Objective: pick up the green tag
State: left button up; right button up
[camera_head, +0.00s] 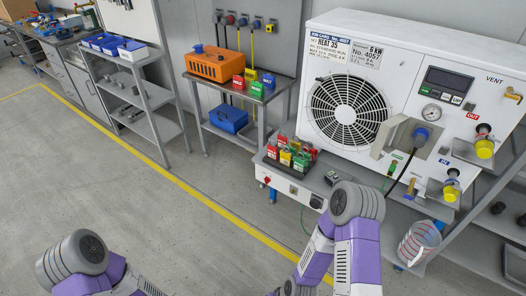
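More green pieces (301,162) show among red and yellow ones in a dark holder on the ledge in front of the white heater unit. They are small and overlap, so I cannot tell each one apart. Parts of my two arms show along the bottom edge. Neither gripper is in view.
The white heater unit (396,75) with its fan grille fills the right. An orange case (213,63) shares the side table with the tags; a blue toolbox (228,119) is below. Open floor (130,200) lies left.

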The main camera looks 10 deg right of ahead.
aim_at(299, 163)
jog(key=z, duration=0.1)
jog(key=i, duration=0.95)
jog(key=z, duration=0.45)
